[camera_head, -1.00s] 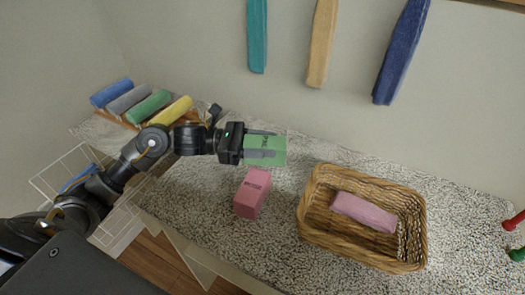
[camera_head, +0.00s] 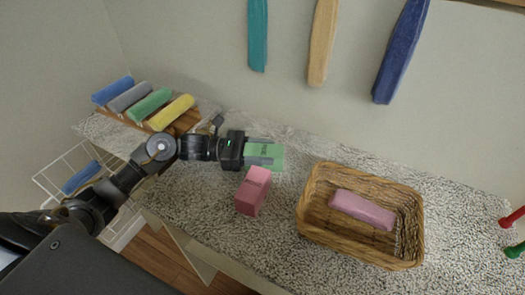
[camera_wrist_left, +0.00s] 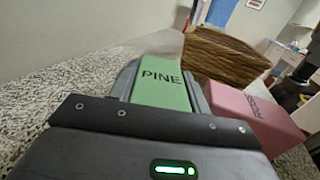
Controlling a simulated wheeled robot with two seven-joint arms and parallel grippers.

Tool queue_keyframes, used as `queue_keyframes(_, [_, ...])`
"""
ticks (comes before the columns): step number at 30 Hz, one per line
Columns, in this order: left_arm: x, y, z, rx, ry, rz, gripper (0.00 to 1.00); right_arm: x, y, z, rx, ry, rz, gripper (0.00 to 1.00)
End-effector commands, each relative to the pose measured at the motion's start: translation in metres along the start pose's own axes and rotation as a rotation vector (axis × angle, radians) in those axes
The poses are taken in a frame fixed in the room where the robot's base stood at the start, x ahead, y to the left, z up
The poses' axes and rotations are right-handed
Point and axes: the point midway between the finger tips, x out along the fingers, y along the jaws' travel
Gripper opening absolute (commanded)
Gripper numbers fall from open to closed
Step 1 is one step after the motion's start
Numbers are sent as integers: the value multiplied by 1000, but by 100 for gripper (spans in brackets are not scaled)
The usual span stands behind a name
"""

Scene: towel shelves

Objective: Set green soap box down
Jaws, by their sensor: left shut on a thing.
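The green soap box (camera_head: 266,149) shows in the head view behind the pink box, close to the wall. It also shows in the left wrist view (camera_wrist_left: 161,82), with "PINE" printed on it. My left gripper (camera_head: 262,154) is shut on the green box, with a finger on either side of it. The box is at or close to the speckled counter; I cannot tell whether its underside touches. A pink box (camera_head: 252,192) stands on the counter just in front; in the left wrist view it is to the right (camera_wrist_left: 250,112). My right gripper is not in view.
A wicker basket (camera_head: 310,222) holding a pink towel (camera_head: 362,210) stands on the counter (camera_head: 210,205) to the right. Several rolled towels (camera_head: 150,104) lie on a wooden rack at the left. Towels hang on the wall above. A wire basket (camera_head: 62,172) is at lower left.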

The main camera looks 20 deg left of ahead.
Motion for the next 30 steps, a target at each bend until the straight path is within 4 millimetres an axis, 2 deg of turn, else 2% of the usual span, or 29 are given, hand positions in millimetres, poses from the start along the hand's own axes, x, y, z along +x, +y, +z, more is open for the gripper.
queue_keyframes(3, [0, 0, -3, 1, 0, 0, 22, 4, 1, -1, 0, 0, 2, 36])
queue_keyframes(4, [0, 0, -2, 1, 0, 0, 51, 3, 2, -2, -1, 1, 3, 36])
queue_keyframes(6, [0, 0, -2, 0, 0, 0, 56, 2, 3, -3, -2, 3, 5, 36])
queue_keyframes(13, [0, 0, -1, 0, 0, 0, 56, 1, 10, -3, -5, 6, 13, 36])
queue_keyframes(17, [0, 0, 5, -1, 0, 0, 56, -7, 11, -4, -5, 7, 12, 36])
queue_keyframes(19, [-10, 1, -2, 0, 3, 3, 56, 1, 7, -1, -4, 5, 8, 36])
queue_keyframes(25, [-53, 0, -4, -1, 6, 3, 56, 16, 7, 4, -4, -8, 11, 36])
queue_keyframes(30, [-88, 0, -3, -1, 5, 2, 56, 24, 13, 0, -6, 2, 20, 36])
